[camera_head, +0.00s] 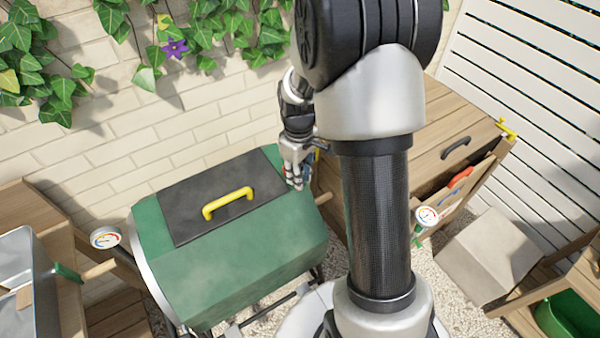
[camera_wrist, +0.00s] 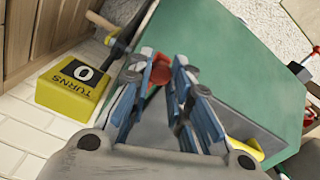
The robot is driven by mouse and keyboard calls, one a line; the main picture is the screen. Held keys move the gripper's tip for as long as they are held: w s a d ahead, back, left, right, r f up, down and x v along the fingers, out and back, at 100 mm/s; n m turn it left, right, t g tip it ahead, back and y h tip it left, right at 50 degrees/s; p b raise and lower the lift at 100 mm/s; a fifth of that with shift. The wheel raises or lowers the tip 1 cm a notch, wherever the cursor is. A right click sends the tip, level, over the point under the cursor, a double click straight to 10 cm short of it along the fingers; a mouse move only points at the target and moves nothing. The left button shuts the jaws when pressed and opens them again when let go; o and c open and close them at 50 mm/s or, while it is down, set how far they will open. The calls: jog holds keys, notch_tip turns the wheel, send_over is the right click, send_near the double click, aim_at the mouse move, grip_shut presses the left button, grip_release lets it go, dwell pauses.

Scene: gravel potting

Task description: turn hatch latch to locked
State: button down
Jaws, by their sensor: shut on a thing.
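The hatch is a dark grey panel (camera_head: 185,220) with a yellow handle (camera_head: 228,204), set in the top of a green drum (camera_head: 230,262). The wrist view shows the drum (camera_wrist: 235,65) and part of the yellow handle (camera_wrist: 246,148). A red latch knob (camera_wrist: 160,70) sits between the fingertips in the wrist view. My gripper (camera_wrist: 162,76) is shut on it with its blue fingers on either side. In the head view my gripper (camera_head: 297,178) is at the hatch's right edge and hides the latch. I cannot tell the latch's angle.
A yellow counter box (camera_wrist: 72,88) reading "TURNS 0" stands beside the drum, near the brick wall (camera_head: 100,165). A wooden cabinet (camera_head: 450,125) stands at the right.

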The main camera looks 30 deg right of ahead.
jog(key=a+m, duration=0.1)
jog(key=m, duration=0.1)
jog(key=a+m+p, duration=0.1)
jog(key=a+m, duration=0.1)
jog(key=shift+w+m, duration=0.35)
jog(key=shift+m, duration=0.05)
jog(key=m, duration=0.1)
jog(key=w+a+m+p, duration=0.1)
jog(key=m, duration=0.1)
jog(key=a+m, duration=0.1)
jog(key=shift+w+a, duration=0.1)
jog(key=shift+w, duration=0.2)
jog(key=w+m, duration=0.1)
jog(key=m, duration=0.1)
jog(key=w+a+m+p, duration=0.1)
jog(key=m, duration=0.1)
jog(key=shift+w+a+m, duration=0.2)
jog(key=shift+m, duration=0.2)
jog(key=shift+w+a+m+p, duration=0.15)
jog(key=shift+w+m+p, duration=0.15)
jog(key=shift+w+m, duration=0.5)
jog(key=shift+w+a+m+p, duration=0.1)
jog(key=shift+w+m+p, duration=0.25)
jog(key=shift+m, duration=0.85)
jog(key=c, duration=1.4)
grip_release()
jog(key=shift+c, duration=0.2)
jog(key=shift+r, duration=0.1)
